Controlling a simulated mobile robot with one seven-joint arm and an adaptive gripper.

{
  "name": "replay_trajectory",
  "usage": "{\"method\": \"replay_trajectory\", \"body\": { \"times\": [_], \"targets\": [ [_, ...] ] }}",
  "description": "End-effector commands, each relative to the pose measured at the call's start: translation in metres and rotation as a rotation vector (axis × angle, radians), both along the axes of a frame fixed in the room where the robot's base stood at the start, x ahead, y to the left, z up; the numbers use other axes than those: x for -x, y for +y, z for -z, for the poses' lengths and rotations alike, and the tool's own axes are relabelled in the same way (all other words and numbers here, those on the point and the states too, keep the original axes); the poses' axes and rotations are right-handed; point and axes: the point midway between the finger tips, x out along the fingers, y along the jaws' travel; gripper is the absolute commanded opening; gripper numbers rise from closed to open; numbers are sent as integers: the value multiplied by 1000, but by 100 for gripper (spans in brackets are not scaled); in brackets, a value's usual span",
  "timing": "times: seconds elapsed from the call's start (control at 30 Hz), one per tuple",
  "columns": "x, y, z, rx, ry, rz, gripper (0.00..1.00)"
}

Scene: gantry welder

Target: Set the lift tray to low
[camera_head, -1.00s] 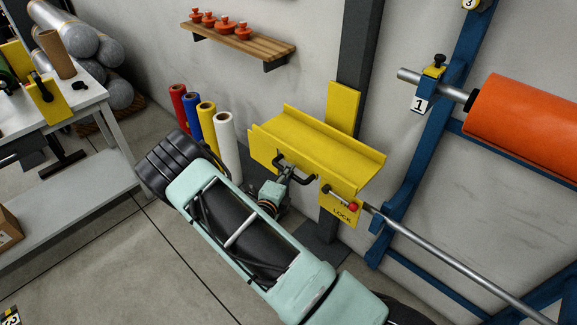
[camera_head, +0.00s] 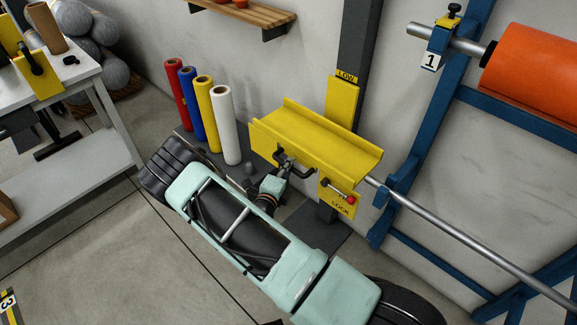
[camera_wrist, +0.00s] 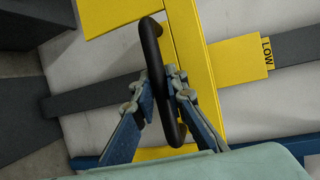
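The yellow lift tray (camera_head: 330,137) is a channel mounted on a dark upright post (camera_head: 367,45). A LOW label (camera_head: 346,77) shows at the top of its yellow back plate (camera_head: 342,100), and also in the wrist view (camera_wrist: 266,50). A black bar handle (camera_wrist: 152,55) sticks out from the tray's front. My gripper (camera_wrist: 167,88) has its two fingers on either side of this handle and looks shut on it. Below the tray is a yellow LOCK plate (camera_head: 334,205) with a red-knobbed lever (camera_head: 351,200). The tray is empty.
Red, blue, yellow and white rolls (camera_head: 226,130) stand left of the tray. A blue rack (camera_head: 418,140) with an orange roll (camera_head: 535,75) and a long metal bar (camera_head: 460,245) is at right. A workbench (camera_head: 75,165) stands at left. A wooden shelf (camera_head: 255,18) hangs above.

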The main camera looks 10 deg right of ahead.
Motion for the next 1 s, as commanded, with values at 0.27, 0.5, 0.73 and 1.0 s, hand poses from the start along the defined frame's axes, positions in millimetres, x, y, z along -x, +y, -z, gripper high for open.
{"method": "replay_trajectory", "body": {
  "times": [0.27, 0.5, 0.73, 1.0],
  "targets": [
    [3, 0, 6, -4, 15, 2, 30],
    [5, 3, 3, -4, 11, 1, 30],
    [37, 23, -3, -4, 12, -2, 30],
    [84, 50, -13, -3, 13, -1, 30]
  ]
}}
